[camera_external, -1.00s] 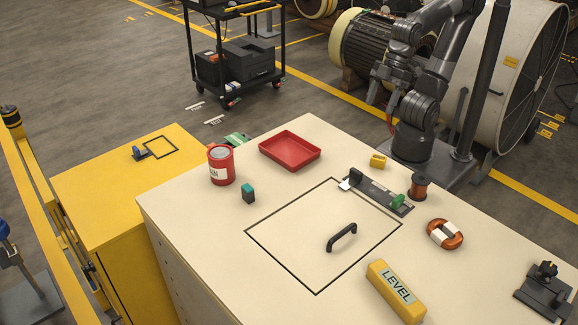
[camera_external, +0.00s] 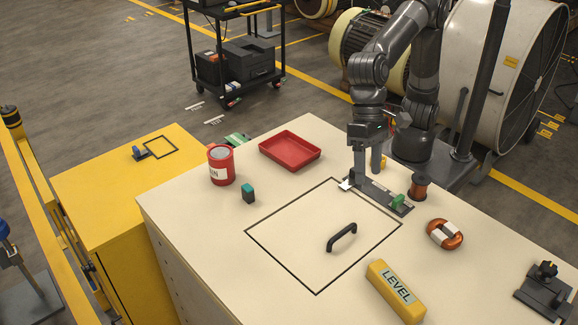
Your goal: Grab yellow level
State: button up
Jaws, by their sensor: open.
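The yellow level (camera_external: 379,273) is a bar with a pale "LEVEL" label. It lies on the cream bench top near the front edge, right of the black handle. My gripper (camera_external: 366,168) points down over the back part of the bench, near the grey fixture and a small yellow block. It is open, and I see nothing held between its fingers. It is well apart from the level, behind it in the picture. The gripper partly hides the small yellow block (camera_external: 380,164) and the back end of the fixture.
Near the level are a black handle (camera_external: 342,237) inside a black square outline and a copper coil (camera_external: 445,235). The grey fixture (camera_external: 385,197), a copper spool (camera_external: 419,187), a red tray (camera_external: 290,151), a red can (camera_external: 221,165) and a black clamp (camera_external: 543,291) also stand on the bench.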

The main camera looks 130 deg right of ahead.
aim_at(388, 276)
jog(key=w+a+f+m, duration=0.1)
jog(key=w+a+f, duration=0.1)
jog(key=a, duration=0.1)
jog(key=w+a+f+m+g, duration=0.1)
jog(key=w+a+f+m, duration=0.1)
jog(key=w+a, duration=0.1)
jog(key=w+a+f+m, duration=0.2)
jog(key=a+f, duration=0.1)
jog(key=a, duration=0.1)
jog(key=shift+w+a+y, duration=0.2)
jog(key=shift+w+y, duration=0.1)
jog(key=shift+y, duration=0.1)
jog(key=shift+w+a+f, duration=0.1)
jog(key=shift+a+f, duration=0.25)
jog(key=shift+f, duration=0.2)
jog(key=x, duration=0.4)
jog(key=shift+a+f, duration=0.15)
jog(key=shift+f, duration=0.15)
jog(key=x, duration=0.5)
jog(key=shift+s+a, duration=0.35)
jog(key=shift+s, duration=0.05)
jog(key=c, duration=1.2)
